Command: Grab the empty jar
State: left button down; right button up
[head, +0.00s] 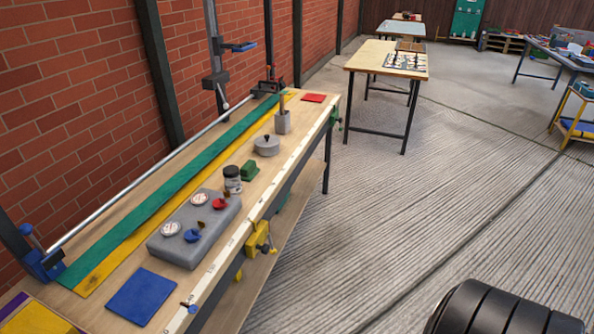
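A small jar (232,181) with a dark lid and a pale label stands upright on the workbench (112,259) along the brick wall. It is at the far right corner of a grey block (184,247); I cannot tell whether it stands on the block or just behind it. I cannot see whether the jar is empty. Neither of my grippers shows in the head view. A black ribbed rounded part at the bottom right looks like a piece of my own arm.
The block carries round white lids and small red and blue pieces. A green block (250,170), a grey round pot (267,146) and a blue mat (142,296) lie on the bench. A yellow clamp (259,238) juts from its front edge.

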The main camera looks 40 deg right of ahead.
aim_at(232, 180)
jog(key=z, duration=0.9)
jog(key=i+l, duration=0.05)
